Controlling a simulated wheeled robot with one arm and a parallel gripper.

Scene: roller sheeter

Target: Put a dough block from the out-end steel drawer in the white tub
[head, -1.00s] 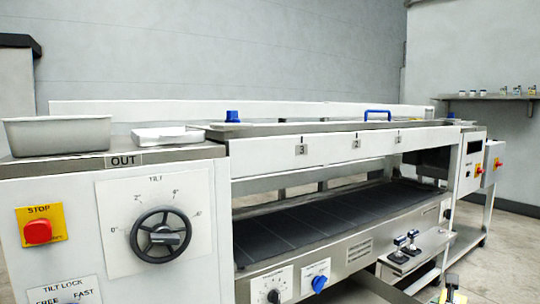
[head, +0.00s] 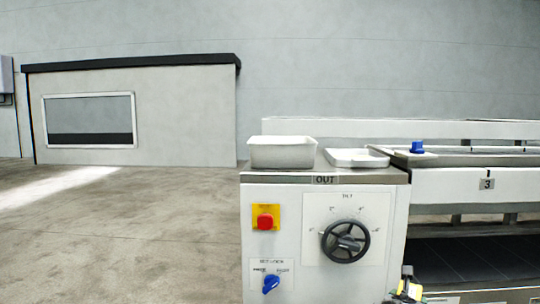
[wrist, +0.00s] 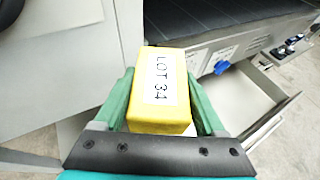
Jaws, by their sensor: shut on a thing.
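A yellow block (wrist: 160,115) labelled "LOT 34" is held in my gripper (wrist: 159,82), its green fingers shut on both sides of it in the wrist view. An open steel drawer (wrist: 240,97) shows just to the right of the block, and its visible floor is bare. The white tub (head: 283,154) stands on the steel top of the machine's OUT end in the head view. Its inside cannot be seen from here.
A shallow white tray (head: 357,158) sits right of the tub on the same top. The OUT-end panel carries a red stop button (head: 265,220), a black tilt handwheel (head: 345,242) and a blue knob (head: 271,284). Open floor (head: 130,230) lies to the left.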

